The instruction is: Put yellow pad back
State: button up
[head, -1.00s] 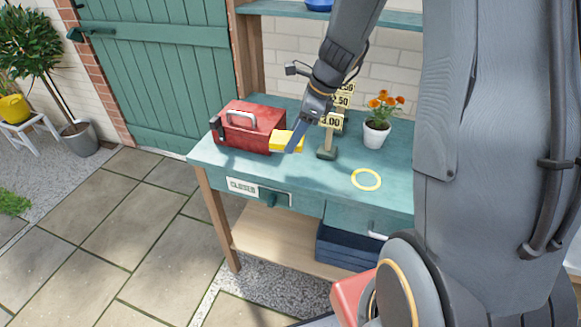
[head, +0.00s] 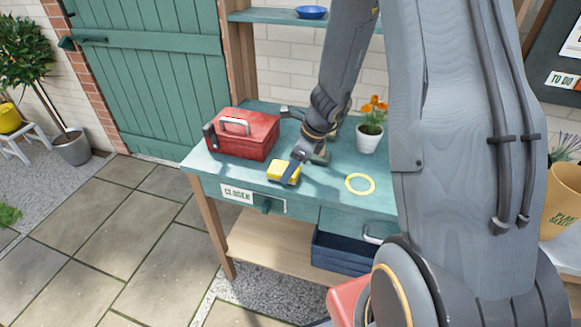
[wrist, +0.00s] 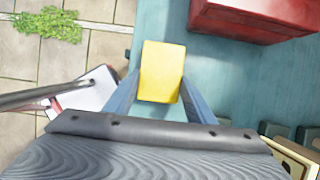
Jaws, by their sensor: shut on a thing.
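The yellow pad (head: 283,171) is held in my gripper (head: 290,174) near the front edge of the teal bench, just right of the red toolbox (head: 242,135). In the wrist view the yellow pad (wrist: 161,72) sits between the two blue-grey fingers of my gripper (wrist: 160,90), which are shut on it. Whether the pad touches the bench top cannot be told. A yellow ring (head: 360,184) lies flat on the bench, to the right of the pad. The red toolbox also shows at the top right of the wrist view (wrist: 250,18).
A white pot with orange flowers (head: 369,137) stands farther back on the bench. A "CLOSED" sign (head: 238,192) is on the bench front. The bench top (head: 335,182) between pad and ring is clear.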

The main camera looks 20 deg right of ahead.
jog(key=o, duration=1)
jog(key=shift+f, duration=0.1)
jog(key=shift+d+r, duration=0.1)
jog(key=shift+r, duration=0.45)
jog(key=v, duration=1.1)
jog(key=s+a+n+h, duration=0.2)
jog(key=s+n, duration=0.4)
jog(key=n, duration=0.6)
jog(key=s+a+r+n+g+h, duration=0.1)
jog(key=s+a+n, duration=0.2)
jog(key=s+n, duration=0.4)
jog(key=n, duration=0.6)
jog(key=shift+s+a+r+h+b, duration=0.2)
jog(key=shift+s+r+h+b, duration=0.05)
jog(key=shift+h+b, duration=0.15)
